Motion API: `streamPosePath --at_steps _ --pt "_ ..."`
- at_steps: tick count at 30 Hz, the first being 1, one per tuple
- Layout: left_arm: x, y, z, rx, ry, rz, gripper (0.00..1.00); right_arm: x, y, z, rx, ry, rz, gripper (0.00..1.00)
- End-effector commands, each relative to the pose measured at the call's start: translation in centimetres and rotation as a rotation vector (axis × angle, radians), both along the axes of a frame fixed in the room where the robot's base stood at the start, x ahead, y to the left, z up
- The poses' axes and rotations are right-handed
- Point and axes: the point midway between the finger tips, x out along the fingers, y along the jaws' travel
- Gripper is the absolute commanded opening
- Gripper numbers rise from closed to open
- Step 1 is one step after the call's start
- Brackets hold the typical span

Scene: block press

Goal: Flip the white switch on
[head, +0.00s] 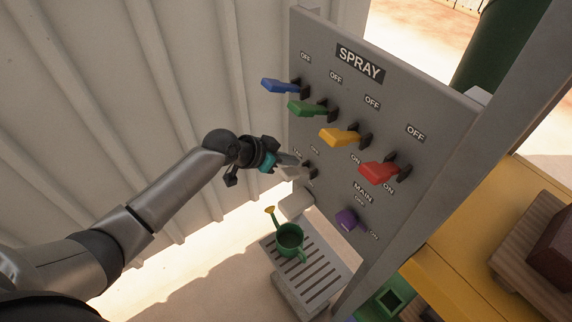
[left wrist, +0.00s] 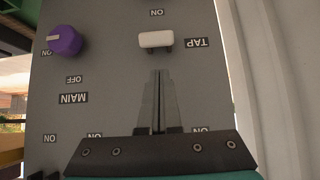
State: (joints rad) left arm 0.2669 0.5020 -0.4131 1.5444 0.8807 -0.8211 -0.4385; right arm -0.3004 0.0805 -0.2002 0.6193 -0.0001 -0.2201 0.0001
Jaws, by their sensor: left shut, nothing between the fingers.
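The white switch (head: 291,173) is on the grey panel, below the row of coloured levers; my left gripper partly covers it in the head view. In the left wrist view the white switch (left wrist: 156,40) is a wide white handle on dark legs, beside an upside-down TAP label, with an ON label past it. My left gripper (head: 292,160) is shut and empty, close to the switch on its upper side. In the left wrist view its fingertips (left wrist: 160,72) point at the panel, with a small gap in the picture to the handle. My right gripper is out of view.
Blue (head: 279,86), green (head: 307,108), yellow (head: 340,137) and red (head: 380,173) levers stick out above. A purple knob (head: 346,219) sits below MAIN. A green watering can (head: 290,238) stands on a slatted stand (head: 323,277). A corrugated wall (head: 90,60) is at left.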

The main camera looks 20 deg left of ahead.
Motion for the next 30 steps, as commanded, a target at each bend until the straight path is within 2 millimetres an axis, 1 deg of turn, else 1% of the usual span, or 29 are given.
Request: streamPosePath --at_steps 3,6,20,23,30 --pt "-0.5 0.4 -1.1 -0.001 0.0 0.001 0.0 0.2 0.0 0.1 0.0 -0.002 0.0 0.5" --pt "-0.7 0.6 -1.6 -0.002 -0.001 0.001 0.0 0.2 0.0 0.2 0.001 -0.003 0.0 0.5" --pt "-0.7 0.6 -1.8 -0.002 -0.005 0.0 0.0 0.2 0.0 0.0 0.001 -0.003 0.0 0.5" --pt "-0.6 0.7 -1.9 -0.005 -0.009 0.0 0.0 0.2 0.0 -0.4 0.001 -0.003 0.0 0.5" --pt "0.1 0.7 -2.4 -0.024 -0.033 0.0 0.0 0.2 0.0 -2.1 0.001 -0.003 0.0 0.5"
